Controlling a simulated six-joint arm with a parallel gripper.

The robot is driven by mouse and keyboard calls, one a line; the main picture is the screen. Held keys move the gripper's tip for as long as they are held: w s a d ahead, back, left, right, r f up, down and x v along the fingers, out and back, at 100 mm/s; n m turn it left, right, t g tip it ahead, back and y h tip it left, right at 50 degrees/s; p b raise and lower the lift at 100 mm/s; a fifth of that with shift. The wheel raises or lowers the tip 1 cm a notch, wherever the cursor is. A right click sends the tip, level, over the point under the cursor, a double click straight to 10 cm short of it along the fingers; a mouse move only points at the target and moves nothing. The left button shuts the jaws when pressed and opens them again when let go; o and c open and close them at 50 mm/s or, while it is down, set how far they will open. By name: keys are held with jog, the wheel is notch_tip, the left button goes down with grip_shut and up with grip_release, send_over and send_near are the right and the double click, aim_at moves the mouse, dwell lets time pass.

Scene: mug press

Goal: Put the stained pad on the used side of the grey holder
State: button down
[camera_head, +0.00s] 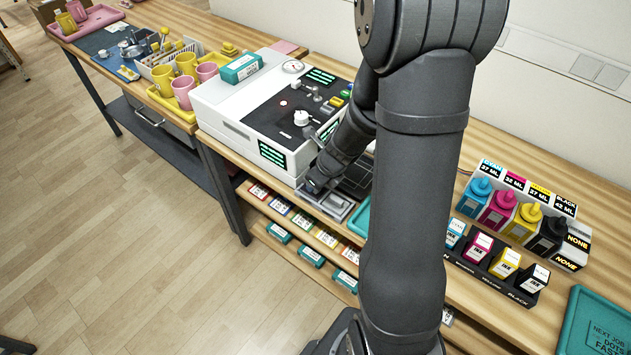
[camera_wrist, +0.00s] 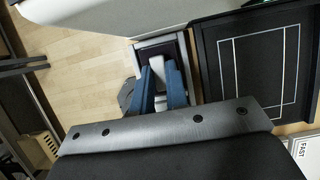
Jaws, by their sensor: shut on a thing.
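My gripper (camera_wrist: 160,77) is shut on a small pale piece (camera_wrist: 161,101), which I take to be the stained pad; no stain shows. The blue fingers stand over the front of the grey holder (camera_wrist: 139,46), whose frame has a dark recess. In the head view my gripper (camera_head: 314,184) is at the near left edge of the grey holder (camera_head: 337,210), right of the white machine. The pad is hidden there by the fingers. I cannot tell which side is the used one, or whether the pad touches the holder.
A black tray (camera_wrist: 210,75) with a white outline lies right of the holder. The white machine (camera_head: 237,130) stands close on the left in the head view. Ink bottles (camera_head: 498,207) and ink boxes (camera_head: 480,247) stand to the right. Shelves with small boxes (camera_head: 303,222) are below the bench edge.

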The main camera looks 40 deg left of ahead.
jog(key=shift+f, duration=0.15)
jog(key=c, duration=1.4)
grip_release()
jog(key=shift+c, duration=0.2)
jog(key=v, duration=1.2)
jog(key=x, duration=1.2)
jog(key=shift+r, duration=0.55)
